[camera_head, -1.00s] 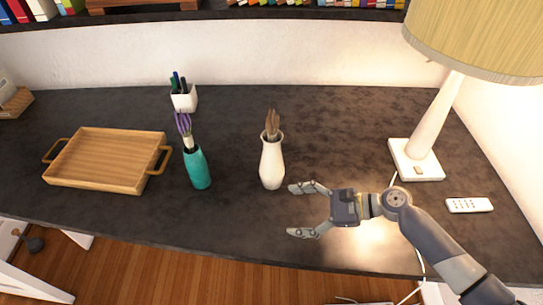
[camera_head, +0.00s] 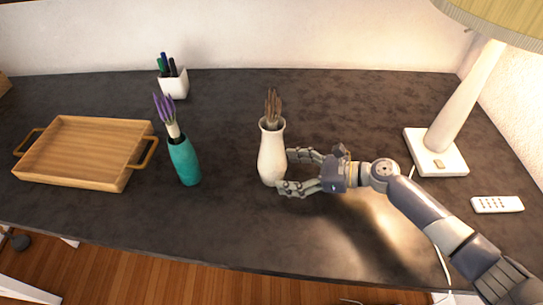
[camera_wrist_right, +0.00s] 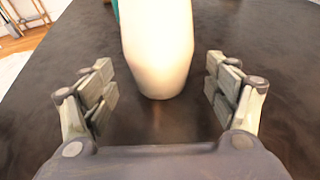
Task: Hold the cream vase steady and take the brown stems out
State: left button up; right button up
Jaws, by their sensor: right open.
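The cream vase (camera_head: 271,157) stands upright on the dark table, with the brown stems (camera_head: 272,106) sticking out of its mouth. My right gripper (camera_head: 287,172) is open at the right side of the vase, low on its body. In the right wrist view the vase (camera_wrist_right: 157,45) stands ahead between the two spread fingers (camera_wrist_right: 157,88), with dark table showing on both sides of it. The stems are out of sight in that view. My left gripper does not show in either view.
A teal vase (camera_head: 184,161) with purple flowers (camera_head: 165,110) stands left of the cream vase. A wooden tray (camera_head: 75,180) lies further left. A white pen cup (camera_head: 174,84) is behind. A lamp (camera_head: 437,160) and a white remote (camera_head: 497,204) are at the right.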

aim_at(276, 171)
jog(key=shift+x, duration=1.9)
jog(key=shift+c, duration=0.8)
jog(key=c, duration=0.6)
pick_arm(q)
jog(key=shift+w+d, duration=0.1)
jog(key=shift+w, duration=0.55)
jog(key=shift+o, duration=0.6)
